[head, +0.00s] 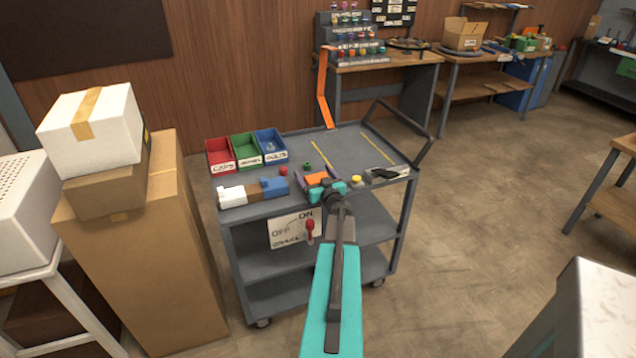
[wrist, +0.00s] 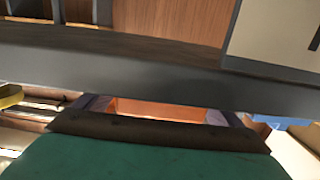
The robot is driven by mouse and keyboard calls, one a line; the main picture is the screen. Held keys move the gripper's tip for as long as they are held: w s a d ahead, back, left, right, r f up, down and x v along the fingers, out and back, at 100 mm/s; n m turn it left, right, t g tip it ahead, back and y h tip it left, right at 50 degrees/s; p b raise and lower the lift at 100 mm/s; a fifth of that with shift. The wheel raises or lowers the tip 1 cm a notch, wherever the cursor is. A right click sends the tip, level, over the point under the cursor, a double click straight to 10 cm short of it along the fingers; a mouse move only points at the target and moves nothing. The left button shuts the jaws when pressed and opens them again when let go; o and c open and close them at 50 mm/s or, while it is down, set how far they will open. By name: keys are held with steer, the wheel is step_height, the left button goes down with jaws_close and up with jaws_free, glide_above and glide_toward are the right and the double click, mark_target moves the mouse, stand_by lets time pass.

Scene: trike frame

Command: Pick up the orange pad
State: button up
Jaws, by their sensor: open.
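The orange pad (head: 317,179) is at the front middle of the grey cart's top in the head view, just beyond my gripper (head: 322,186). Purple-grey parts show around it there. In the wrist view an orange surface (wrist: 165,110) shows between the two fingers of my gripper, and its lower part is hidden by the dark gripper edge. My gripper is open. I cannot tell whether the fingers touch the pad.
The cart (head: 345,150) carries red (head: 220,155), green (head: 246,150) and blue (head: 271,145) bins at the back left. White, brown and blue blocks (head: 252,190) lie left of my gripper. A yellow button (head: 356,181) and a grey tray (head: 388,175) stand right. An orange strip (head: 323,90) rises behind.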

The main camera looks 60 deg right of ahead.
stand_by(0.5)
steer(key=c, duration=1)
steer(key=shift+r, duration=0.15)
steer(key=shift+r, duration=1.55)
steer(key=s+a, duration=0.2)
steer(key=a, duration=0.2)
steer(key=s+a+r, duration=0.1)
steer(key=s+a, duration=0.1)
steer(key=a, duration=0.1)
steer(key=s+a+p, duration=0.1)
steer(key=s+a, duration=0.2)
steer(key=a, duration=0.1)
steer(key=shift+a+r, duration=0.3)
steer(key=shift+a, duration=0.05)
steer(key=shift+a+p, duration=0.1)
steer(key=shift+p, duration=0.3)
